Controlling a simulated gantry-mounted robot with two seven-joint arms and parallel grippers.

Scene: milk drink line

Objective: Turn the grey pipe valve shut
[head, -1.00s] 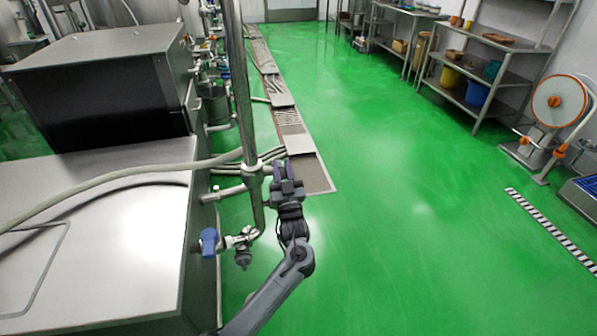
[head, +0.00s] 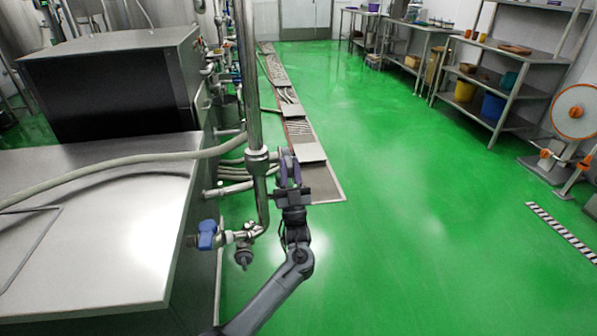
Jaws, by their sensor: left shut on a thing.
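The grey pipe valve (head: 257,161) shows as a thick metal body on the upright steel pipe, in the middle of the head view. My left gripper (head: 290,161) is just right of this body, its purple-grey fingers pointing up and away from me. It is shut on the valve's side part, which the fingers mostly hide. I cannot clearly tell how far the valve is turned. My right gripper is not in view.
A steel bench (head: 110,235) with a pale hose (head: 120,160) fills the left. A floor drain channel (head: 322,185) runs behind the gripper. Green floor (head: 400,240) is free to the right, before shelves (head: 510,80).

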